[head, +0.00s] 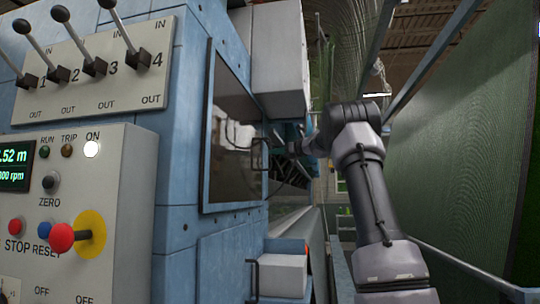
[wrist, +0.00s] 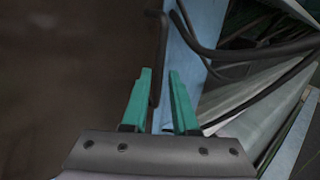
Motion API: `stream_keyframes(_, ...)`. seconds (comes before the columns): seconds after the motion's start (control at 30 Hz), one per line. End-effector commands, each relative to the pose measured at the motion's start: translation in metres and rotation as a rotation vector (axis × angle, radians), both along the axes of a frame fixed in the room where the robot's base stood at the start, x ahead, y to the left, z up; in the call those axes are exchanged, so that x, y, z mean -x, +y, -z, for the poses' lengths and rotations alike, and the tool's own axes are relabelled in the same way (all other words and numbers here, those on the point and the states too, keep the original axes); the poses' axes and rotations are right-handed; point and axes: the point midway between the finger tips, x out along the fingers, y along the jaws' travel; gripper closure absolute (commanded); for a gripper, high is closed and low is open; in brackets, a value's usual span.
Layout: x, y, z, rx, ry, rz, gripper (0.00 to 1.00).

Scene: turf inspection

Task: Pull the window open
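The window (head: 224,135) is a dark, brownish pane in a thin frame on the blue machine wall, and it appears shut. Its dark bar handle (head: 259,154) is at the right edge. In the wrist view the pane (wrist: 70,70) fills the left, with the handle (wrist: 161,35) upright near the top middle. My gripper (wrist: 160,71) has two green fingers, apart. The handle's lower part shows between the fingertips in the picture, with a gap to the right finger. I cannot tell its depth or whether it touches. In the head view the gripper is small and unclear.
A panel with several levers (head: 90,68) and a control box (head: 75,210) stand at the left. A grey box (head: 282,275) juts out below the window. Dark hoses (wrist: 240,50) lie right of the gripper. A green mesh wall (head: 455,150) stands at the right.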

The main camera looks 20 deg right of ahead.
Motion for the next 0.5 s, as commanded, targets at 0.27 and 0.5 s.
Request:
stream_keyframes(0.27, -0.034, 0.017, 0.0, 0.001, 0.0, -0.001, 0.73)
stream_keyframes(0.5, -0.039, 0.02, -0.001, 0.002, -0.001, 0.001, 0.73)
